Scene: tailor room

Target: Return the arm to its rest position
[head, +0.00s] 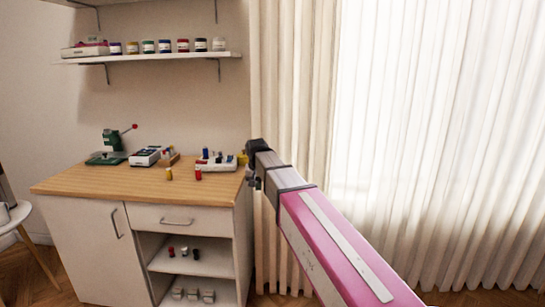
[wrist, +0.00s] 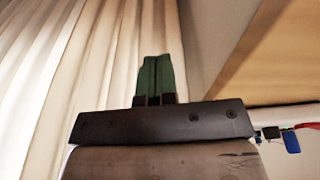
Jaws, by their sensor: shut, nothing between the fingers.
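My gripper (wrist: 154,82) shows in the wrist view with its two green fingers pressed together, shut and empty. In the head view my arm reaches from the lower right toward the right end of the wooden cabinet, and my gripper's fingers are hidden behind the arm's end. The curtain is behind the fingers in the wrist view. Nothing is held.
The cabinet's wooden top (head: 110,183) holds a green press (head: 112,146), a white device (head: 145,156), a tray of spools (head: 216,163) and loose spools. A shelf (head: 150,59) with jars is above. A pale curtain (head: 430,120) fills the right side.

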